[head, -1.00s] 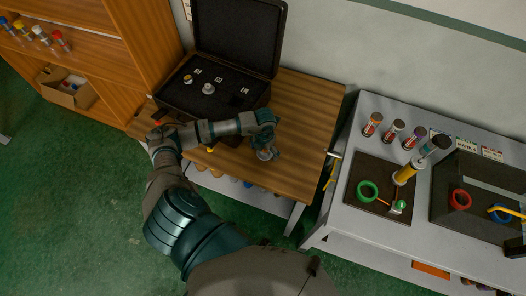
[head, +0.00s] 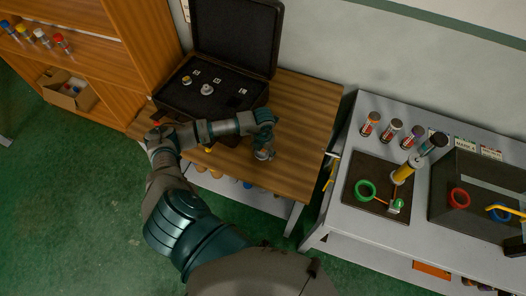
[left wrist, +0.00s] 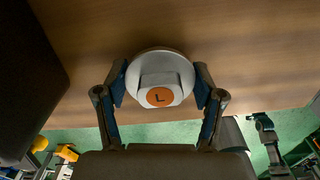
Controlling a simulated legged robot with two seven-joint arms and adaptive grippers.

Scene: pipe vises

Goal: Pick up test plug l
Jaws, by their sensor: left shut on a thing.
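Test plug l (left wrist: 160,80) is a pale grey round plug with an orange disc marked "L" on its top. In the left wrist view it sits between the two fingers of my left gripper (left wrist: 161,92), which touch it on both sides. In the head view my left gripper (head: 264,148) is over the wooden table top (head: 305,105), right of the open black case (head: 178,100). There the plug is mostly hidden by the gripper. I cannot tell whether it touches the table. My right gripper is not seen.
Two other plugs sit in the case: one with a yellow top (head: 187,80) and a grey one (head: 207,89). A grey bench (head: 345,225) to the right carries several capped tubes, a green ring (head: 365,190) and a dark box. Wooden shelves stand left.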

